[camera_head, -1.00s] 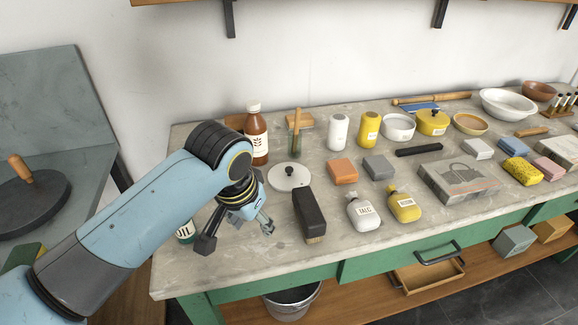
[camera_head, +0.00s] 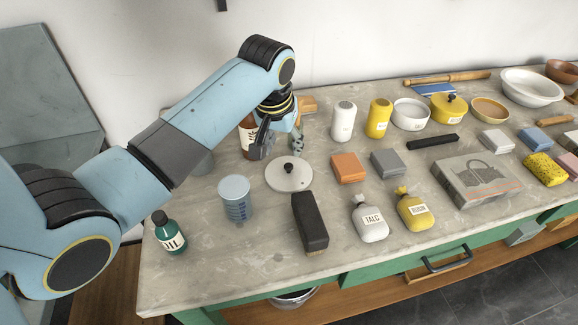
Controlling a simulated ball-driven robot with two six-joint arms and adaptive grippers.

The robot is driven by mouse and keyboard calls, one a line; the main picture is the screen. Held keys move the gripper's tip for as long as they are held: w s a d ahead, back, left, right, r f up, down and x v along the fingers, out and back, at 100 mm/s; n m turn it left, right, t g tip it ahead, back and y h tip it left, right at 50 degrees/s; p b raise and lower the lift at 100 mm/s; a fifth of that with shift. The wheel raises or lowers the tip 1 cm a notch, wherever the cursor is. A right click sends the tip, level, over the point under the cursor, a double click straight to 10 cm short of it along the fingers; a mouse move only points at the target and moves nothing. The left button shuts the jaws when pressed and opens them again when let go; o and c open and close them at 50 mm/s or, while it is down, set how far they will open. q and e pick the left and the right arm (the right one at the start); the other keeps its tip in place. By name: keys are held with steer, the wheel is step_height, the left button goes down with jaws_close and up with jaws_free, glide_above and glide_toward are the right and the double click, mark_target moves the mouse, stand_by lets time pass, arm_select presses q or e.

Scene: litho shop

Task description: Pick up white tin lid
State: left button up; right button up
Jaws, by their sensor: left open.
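The white tin lid (camera_head: 302,183), a flat round disc with a dark knob, lies on the stone-topped bench, left of the orange block. My left gripper (camera_head: 278,144) is open and empty, just behind the lid in the picture, its fingers apart and pointing down. How high it is above the bench I cannot tell. It partly hides the brown bottle (camera_head: 245,137) and the things behind it. An open white tin (camera_head: 410,114) stands farther back. My right gripper is not in view.
A blue measuring cup (camera_head: 236,199) and a green oil bottle (camera_head: 170,234) stand left of the lid. A black brush (camera_head: 309,221) lies in front of it. Orange (camera_head: 348,168) and grey (camera_head: 388,164) blocks sit to its right. Bare bench shows at the front left.

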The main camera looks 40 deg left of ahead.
mark_target(289, 165)
arm_select(q)
steer(key=x, duration=0.2)
steer(key=shift+w+f, duration=0.1)
steer(key=shift+f, duration=0.3)
steer(key=x, duration=0.4)
steer(key=shift+d+f, duration=0.25)
steer(key=shift+d, duration=0.05)
steer(key=shift+f, duration=0.2)
steer(key=c, duration=0.6)
jaws_close()
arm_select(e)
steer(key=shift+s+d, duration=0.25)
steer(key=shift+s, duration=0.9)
